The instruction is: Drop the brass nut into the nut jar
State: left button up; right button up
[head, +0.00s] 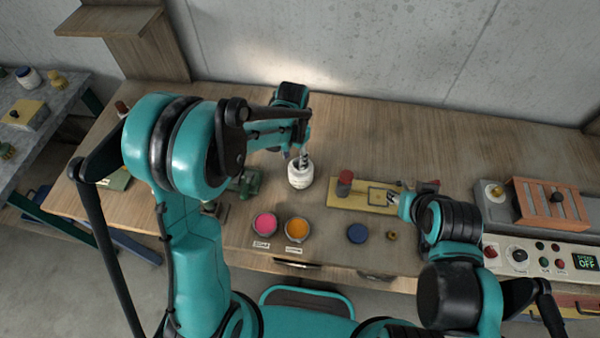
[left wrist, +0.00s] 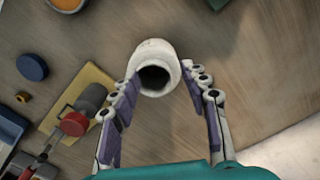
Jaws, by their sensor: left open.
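A white open-topped jar (head: 299,175), which I take for the nut jar, stands upright on the bench. My left gripper (head: 303,157) is right above it. In the left wrist view the jar (left wrist: 155,66) shows its dark mouth, beyond and between the spread fingers of the left gripper (left wrist: 162,98). Nothing shows between those fingers. The jar's inside is too dark to read. A small brass nut (head: 392,236) lies on the bench beside a blue disc; it also shows in the left wrist view (left wrist: 22,97). My right gripper (head: 394,198) is over a yellow board; its jaws are too small to read.
The yellow board (head: 378,208) carries a red-topped cylinder (head: 345,180). The blue disc (head: 357,233), a pink pot (head: 264,224) and an orange pot (head: 296,229) stand near the front edge. A control panel (head: 540,258) and an orange slatted box (head: 548,203) are at right. The bench behind the jar is clear.

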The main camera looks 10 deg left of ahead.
pick_arm(q)
notch_tip(320, 180, up, 11)
dwell(0.3)
dwell(0.4)
jog(key=s+a+f+n+t+b, duration=0.3)
jog(key=s+f+b, duration=0.1)
jog(key=s, duration=0.4)
jog(key=s+a+f+n+t+b, duration=0.3)
jog(key=s+a+f+t+b, duration=0.1)
jog(key=s+b, duration=0.3)
jog(key=shift+s+b, duration=0.3)
jog(key=shift+s, duration=0.35)
